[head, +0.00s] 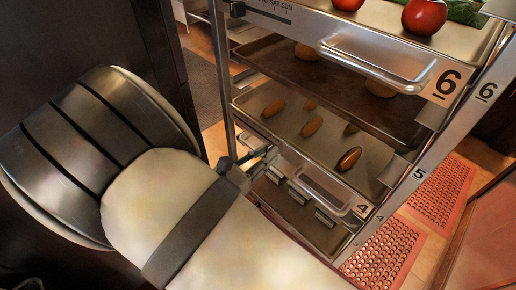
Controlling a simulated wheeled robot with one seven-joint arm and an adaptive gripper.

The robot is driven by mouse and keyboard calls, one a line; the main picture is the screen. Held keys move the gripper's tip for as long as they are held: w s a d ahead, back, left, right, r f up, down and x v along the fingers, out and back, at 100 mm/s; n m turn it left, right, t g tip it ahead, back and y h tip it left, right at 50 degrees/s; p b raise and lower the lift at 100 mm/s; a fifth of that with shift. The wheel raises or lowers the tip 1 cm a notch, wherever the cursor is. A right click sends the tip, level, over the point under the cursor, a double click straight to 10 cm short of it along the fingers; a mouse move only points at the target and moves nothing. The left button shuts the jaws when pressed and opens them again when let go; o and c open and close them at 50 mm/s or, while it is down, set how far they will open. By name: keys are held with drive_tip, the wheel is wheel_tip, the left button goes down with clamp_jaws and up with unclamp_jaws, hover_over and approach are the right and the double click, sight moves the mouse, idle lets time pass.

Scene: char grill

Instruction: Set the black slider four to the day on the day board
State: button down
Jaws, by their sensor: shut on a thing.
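A metal rack with numbered tray levels fills the middle and right. The tray level marked 4 (362,209) is the lowest one with a readable front label. My gripper (266,155) is at the left end of this level, close to the rack's front, below the baking tray with rolls. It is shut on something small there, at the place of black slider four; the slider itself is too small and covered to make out. A strip with day names ending in SAT SUN (272,8) shows at the top. No separate day board is recognisable.
A dark slider block (237,9) sits on the rack's top left. Trays with rolls (312,126) and a tray with tomatoes (424,16) are above my gripper. A front handle (323,190) stands right of it. Red perforated mats (440,195) lie on the floor.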

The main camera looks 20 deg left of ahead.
drive_tip(key=c, duration=1.5)
unclamp_jaws()
drive_tip(key=shift+d, duration=0.35)
drive_tip(key=shift+a, duration=0.1)
drive_tip(key=v, duration=1.2)
drive_tip(key=shift+f, duration=0.1)
